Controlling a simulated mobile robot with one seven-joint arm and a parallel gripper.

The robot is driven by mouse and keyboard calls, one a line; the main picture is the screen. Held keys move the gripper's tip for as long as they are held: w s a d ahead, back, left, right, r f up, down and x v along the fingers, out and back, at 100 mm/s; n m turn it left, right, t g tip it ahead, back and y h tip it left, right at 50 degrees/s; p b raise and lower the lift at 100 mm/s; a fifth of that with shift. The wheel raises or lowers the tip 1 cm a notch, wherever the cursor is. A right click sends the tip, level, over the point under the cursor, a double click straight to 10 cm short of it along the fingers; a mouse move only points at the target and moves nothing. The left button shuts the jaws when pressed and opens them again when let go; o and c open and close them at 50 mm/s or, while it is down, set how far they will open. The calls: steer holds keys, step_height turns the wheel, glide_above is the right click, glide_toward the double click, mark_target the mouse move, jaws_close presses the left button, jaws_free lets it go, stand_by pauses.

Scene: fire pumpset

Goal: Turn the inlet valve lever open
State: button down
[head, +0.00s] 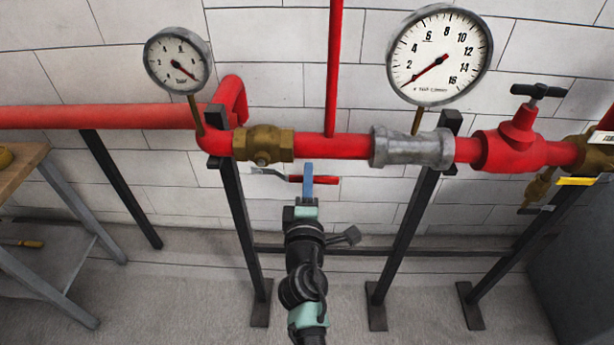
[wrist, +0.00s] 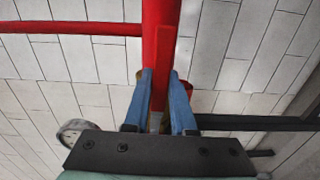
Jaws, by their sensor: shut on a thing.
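The inlet valve is a brass body (head: 263,144) on the red pipe at centre left in the head view. Its lever has a grey metal stem (head: 268,172) and a red handle (head: 328,183) that points right, roughly along the pipe and just below it. My gripper (head: 307,174) has blue fingers and is shut on the red handle. In the wrist view the two blue fingers of my gripper (wrist: 161,85) stand on either side of a red bar, with the grip partly hidden by their tips.
The red pipe (head: 345,146) runs just above my gripper, with a small gauge (head: 178,60) and a large gauge (head: 439,55) over it. Dark pipe stands (head: 240,225) (head: 410,215) flank my arm. A red valve with a black handle (head: 516,142) is at right, a wooden table (head: 18,175) at left.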

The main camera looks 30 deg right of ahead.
steer(key=shift+r+n, duration=0.25)
steer(key=shift+n, duration=0.05)
steer(key=c, duration=0.7)
jaws_free()
steer(key=shift+c, duration=0.2)
steer(key=b+v, duration=0.1)
steer(key=v, duration=1.2)
steer(key=shift+b, duration=0.35)
